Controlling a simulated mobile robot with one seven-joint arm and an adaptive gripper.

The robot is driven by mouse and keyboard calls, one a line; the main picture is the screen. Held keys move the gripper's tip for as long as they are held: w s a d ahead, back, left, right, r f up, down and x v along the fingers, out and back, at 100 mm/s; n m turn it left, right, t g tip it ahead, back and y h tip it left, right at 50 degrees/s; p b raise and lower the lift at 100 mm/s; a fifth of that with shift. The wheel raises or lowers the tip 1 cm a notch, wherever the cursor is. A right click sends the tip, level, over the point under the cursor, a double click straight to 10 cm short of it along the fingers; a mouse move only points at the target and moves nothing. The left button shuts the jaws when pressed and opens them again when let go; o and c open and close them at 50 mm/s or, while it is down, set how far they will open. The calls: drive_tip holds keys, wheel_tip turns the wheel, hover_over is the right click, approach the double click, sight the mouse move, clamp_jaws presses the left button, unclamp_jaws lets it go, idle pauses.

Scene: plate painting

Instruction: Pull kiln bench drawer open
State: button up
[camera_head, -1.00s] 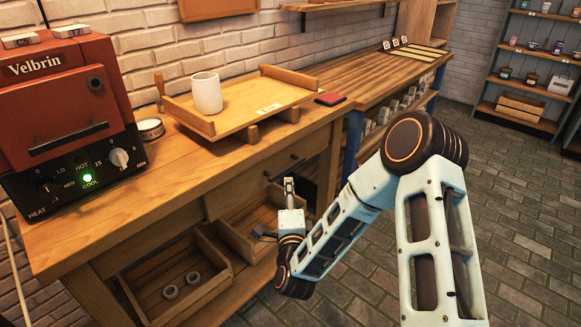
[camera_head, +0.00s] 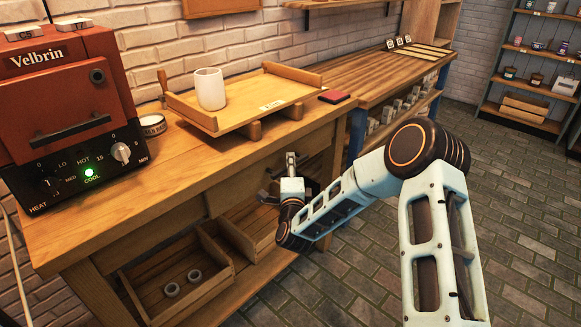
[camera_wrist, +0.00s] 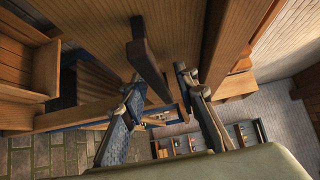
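The kiln bench (camera_head: 190,160) is a wooden bench with its drawer front under the top at the right part. The drawer looks closed. Its dark bar handle (camera_wrist: 147,58) shows close up in the wrist view, in front of the brown drawer front (camera_wrist: 200,30). My gripper (camera_wrist: 160,82) is open, with one finger on each side of the bar; contact cannot be told. In the head view my gripper (camera_head: 276,190) is at the drawer front, and my wrist hides most of the handle.
A red kiln (camera_head: 65,105) stands on the bench's left end. A wooden tray (camera_head: 245,115) with a white cup (camera_head: 210,89) and a red pad (camera_head: 334,97) stand to its right. Open bins (camera_head: 175,275) sit on the lower shelf. The paved floor (camera_head: 370,275) at front right is clear.

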clamp_jaws()
drive_tip(key=shift+d, duration=0.1)
idle(0.3)
